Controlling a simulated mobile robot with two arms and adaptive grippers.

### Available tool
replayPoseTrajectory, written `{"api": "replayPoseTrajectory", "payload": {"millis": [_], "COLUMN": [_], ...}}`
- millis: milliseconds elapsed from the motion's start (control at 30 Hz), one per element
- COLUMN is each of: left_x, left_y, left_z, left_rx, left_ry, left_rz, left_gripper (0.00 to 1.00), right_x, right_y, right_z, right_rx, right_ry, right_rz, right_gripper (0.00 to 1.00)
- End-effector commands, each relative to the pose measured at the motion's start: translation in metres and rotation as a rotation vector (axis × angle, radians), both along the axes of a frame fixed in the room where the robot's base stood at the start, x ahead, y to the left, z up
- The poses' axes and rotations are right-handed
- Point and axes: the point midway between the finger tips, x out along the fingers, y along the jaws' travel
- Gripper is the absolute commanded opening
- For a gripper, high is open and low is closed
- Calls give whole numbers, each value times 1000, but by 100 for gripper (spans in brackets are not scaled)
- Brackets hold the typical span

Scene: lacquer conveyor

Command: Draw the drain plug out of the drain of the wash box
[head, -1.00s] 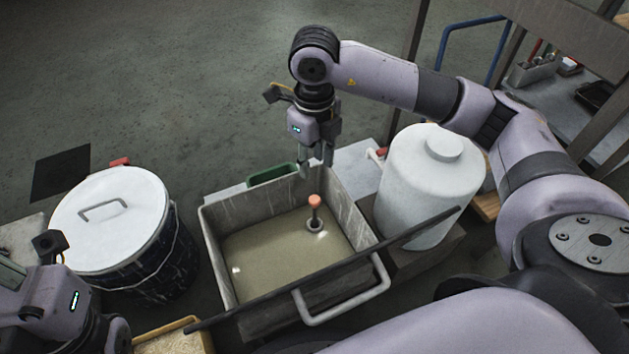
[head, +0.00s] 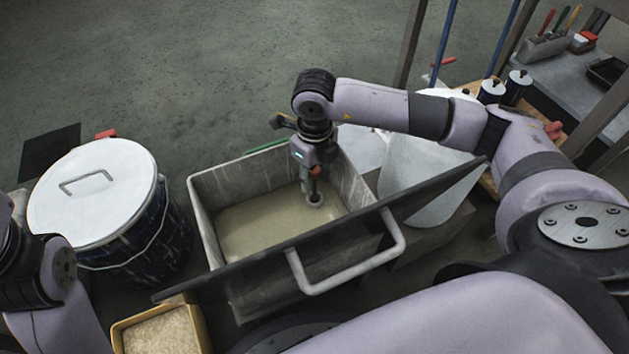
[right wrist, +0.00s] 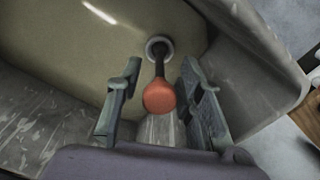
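The drain plug (right wrist: 160,96) has an orange-red knob on a dark stem. Its stem runs down into the round drain ring (right wrist: 159,47) in the floor of the wash box. In the head view the knob (head: 316,171) shows at my right gripper (head: 311,180). In the right wrist view my right gripper (right wrist: 162,104) is open, with a finger on each side of the knob and gaps between. The wash box (head: 205,224) is a grey open box with murky liquid in it. My left arm is at the lower left; its fingers are not visible.
A lidded drum (head: 92,205) stands left of the box. A white tank (head: 425,170) stands to the right. A dark bar with a pale handle (head: 345,262) crosses the box's near side. A yellow tray (head: 160,334) is at the front. Open floor lies behind.

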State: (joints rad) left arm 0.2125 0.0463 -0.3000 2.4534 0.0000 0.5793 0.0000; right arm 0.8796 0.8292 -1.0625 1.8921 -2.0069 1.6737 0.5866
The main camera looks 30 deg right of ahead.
Motion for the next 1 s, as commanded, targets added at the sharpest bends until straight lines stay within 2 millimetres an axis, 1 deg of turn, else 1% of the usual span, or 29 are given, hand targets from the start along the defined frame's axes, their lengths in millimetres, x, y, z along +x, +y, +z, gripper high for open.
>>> {"api": "replayPoseTrajectory", "payload": {"millis": [33, 100, 367, 867, 900, 1000], "left_x": [-1, -1, -1, -1, -1, -1], "left_y": [0, 0, 0, -1, -1, -1], "left_z": [0, 1, 2, 2, 2, 2], "left_rx": [0, 1, 1, 1, 1, 1], "left_ry": [-5, -9, -9, -9, -9, -9], "left_rz": [1, 0, 0, 0, 0, 0], "left_gripper": [0, 0, 0, 0, 0, 0], "right_x": [0, 0, 0, 0, 0, 0], "right_y": [0, 0, 0, 0, 0, 0], "right_z": [-4, -6, -6, -6, -6, -5], "right_rx": [0, 0, 1, 1, 1, 1], "right_ry": [0, 0, 0, 0, -1, -1], "right_rz": [0, 0, 0, 0, 0, 0], "right_gripper": [34, 34, 34, 2, 0, 0]}}
